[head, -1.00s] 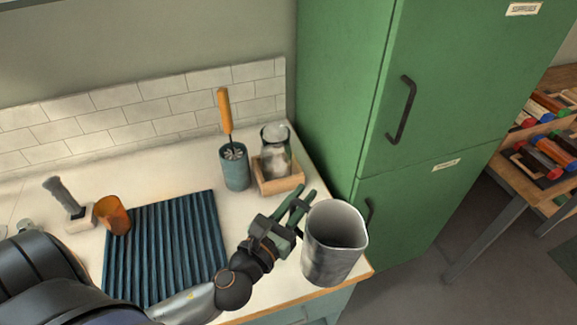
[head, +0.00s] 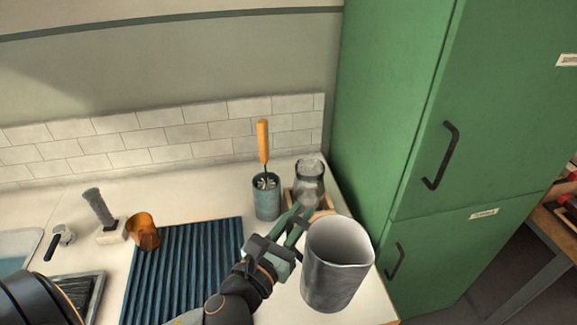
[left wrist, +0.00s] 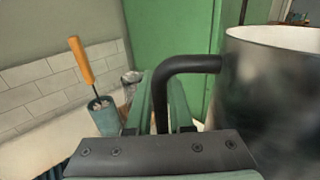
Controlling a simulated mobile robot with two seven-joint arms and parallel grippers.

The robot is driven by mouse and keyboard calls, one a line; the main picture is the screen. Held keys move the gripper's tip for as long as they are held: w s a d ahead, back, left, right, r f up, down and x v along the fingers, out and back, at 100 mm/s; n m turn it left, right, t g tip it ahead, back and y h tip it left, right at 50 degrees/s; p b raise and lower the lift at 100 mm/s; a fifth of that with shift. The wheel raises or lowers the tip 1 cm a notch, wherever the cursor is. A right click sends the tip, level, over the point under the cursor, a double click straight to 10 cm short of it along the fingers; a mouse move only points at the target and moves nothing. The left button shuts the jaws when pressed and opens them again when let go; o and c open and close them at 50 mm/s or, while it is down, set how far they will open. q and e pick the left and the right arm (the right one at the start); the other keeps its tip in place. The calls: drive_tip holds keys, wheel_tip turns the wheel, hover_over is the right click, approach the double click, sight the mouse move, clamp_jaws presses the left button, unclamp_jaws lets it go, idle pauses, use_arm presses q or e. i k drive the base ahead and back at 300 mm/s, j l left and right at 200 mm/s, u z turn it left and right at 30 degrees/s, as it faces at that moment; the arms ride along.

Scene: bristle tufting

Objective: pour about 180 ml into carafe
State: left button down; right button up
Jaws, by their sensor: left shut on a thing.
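A grey metal pitcher (head: 332,280) with a pouring lip is held upright near the right end of the counter in the head view. My left gripper (head: 290,232) is shut on its black handle. The handle (left wrist: 166,95) and the dark pitcher wall (left wrist: 270,100) show close up in the left wrist view, with the gripper fingers (left wrist: 160,100) around the handle. A clear glass carafe (head: 309,182) stands in a wooden tray (head: 327,204) behind the gripper, partly hidden by it. The pitcher's contents cannot be seen. My right gripper is out of view.
A teal holder (head: 266,200) with an orange-handled brush (head: 263,142) stands left of the carafe. A blue ribbed mat (head: 185,265), an amber cup (head: 143,232) and a grey-handled tool (head: 100,208) are further left. A green cabinet (head: 400,130) borders the counter on the right.

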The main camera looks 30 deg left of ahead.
sight(308, 186)
drive_tip(key=l+u, duration=0.1)
drive_tip(key=u, duration=0.25)
drive_tip(key=i+l+u, duration=0.1)
drive_tip(key=u, duration=0.2)
drive_tip(key=l+u, duration=0.65)
drive_tip(key=l, duration=0.3)
drive_tip(key=l+u, duration=0.2)
drive_tip(key=l, duration=1.7)
drive_tip(key=i, duration=0.4)
